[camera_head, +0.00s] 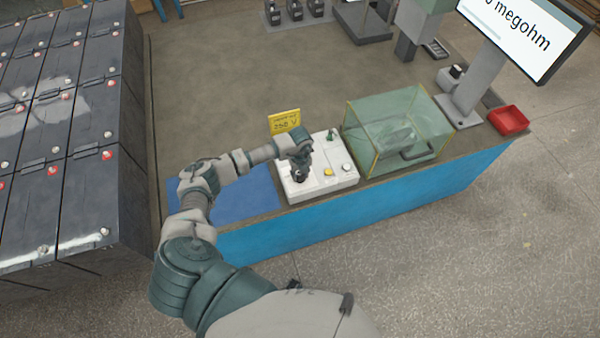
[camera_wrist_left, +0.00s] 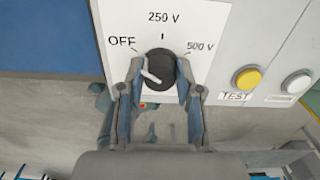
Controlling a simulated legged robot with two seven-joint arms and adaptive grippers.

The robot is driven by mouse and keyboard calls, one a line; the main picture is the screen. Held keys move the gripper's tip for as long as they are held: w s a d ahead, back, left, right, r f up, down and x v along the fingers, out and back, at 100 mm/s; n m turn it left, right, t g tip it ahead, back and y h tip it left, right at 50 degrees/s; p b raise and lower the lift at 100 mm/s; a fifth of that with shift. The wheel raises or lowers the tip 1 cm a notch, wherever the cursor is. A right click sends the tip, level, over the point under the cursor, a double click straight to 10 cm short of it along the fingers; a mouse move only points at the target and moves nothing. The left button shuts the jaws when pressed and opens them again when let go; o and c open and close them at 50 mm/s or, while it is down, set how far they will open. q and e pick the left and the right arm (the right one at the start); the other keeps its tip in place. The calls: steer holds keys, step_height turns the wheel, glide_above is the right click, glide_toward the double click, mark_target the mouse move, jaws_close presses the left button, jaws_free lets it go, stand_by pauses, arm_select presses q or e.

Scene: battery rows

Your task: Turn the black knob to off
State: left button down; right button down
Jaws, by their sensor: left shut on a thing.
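The black knob (camera_wrist_left: 162,66) is on a white panel (camera_wrist_left: 205,22) marked OFF, 250 V and 500 V. Its pale pointer slants up and to the left, on the OFF side of the dial. My left gripper (camera_wrist_left: 160,80) has one finger on each side of the knob and is shut on it. In the head view, the left gripper (camera_head: 301,160) reaches down over the front left of the white box (camera_head: 320,185) and mostly hides the knob. My right gripper is not in view.
A yellow TEST button (camera_wrist_left: 247,77) and a white button (camera_wrist_left: 296,82) are right of the knob. A yellow sign (camera_head: 285,121) stands behind the box. A clear case (camera_head: 375,130) stands close on its right. A blue mat (camera_head: 250,195) lies left, under my arm.

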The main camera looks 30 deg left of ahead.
arm_select(q)
steer(key=shift+w+a+r+n, duration=0.1)
steer(key=shift+w+r+n, duration=0.05)
steer(key=shift+n, duration=0.15)
steer(key=c, duration=0.8)
jaws_free()
steer(key=shift+o, duration=0.2)
step_height(320, 180, up, 12)
steer(key=shift+f, duration=0.2)
